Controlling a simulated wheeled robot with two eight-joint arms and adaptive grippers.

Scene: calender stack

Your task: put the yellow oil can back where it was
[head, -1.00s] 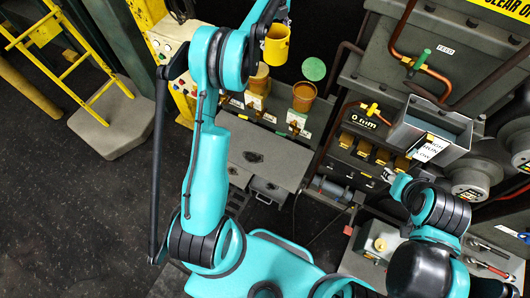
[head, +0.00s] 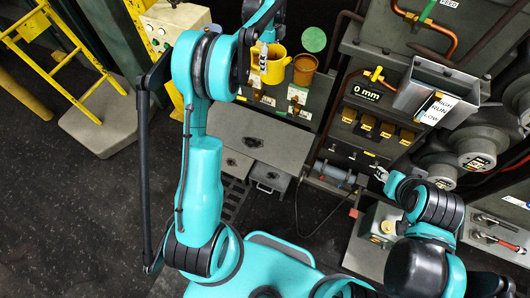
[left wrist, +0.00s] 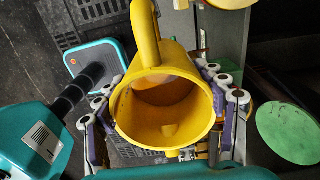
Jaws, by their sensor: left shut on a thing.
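The yellow oil can (head: 272,72) is held by my left gripper (head: 264,55) above the shelf top at the upper middle of the head view. In the left wrist view the same can (left wrist: 165,128) sits between both fingers of the gripper (left wrist: 166,108), its open mouth towards the camera and its handle upward. In the head view the can is just left of an orange-brown cup (head: 304,72). Whether the can touches the shelf is not clear. My right gripper (head: 381,173) is small, low at the right near the machine; its fingers are not clear.
A green disc (head: 314,39) lies behind the orange-brown cup. A grey box with HIGH, RUN, LOW labels (head: 438,90) and a 0 mm display (head: 367,92) are at the right. A yellow ladder (head: 62,60) stands at the left.

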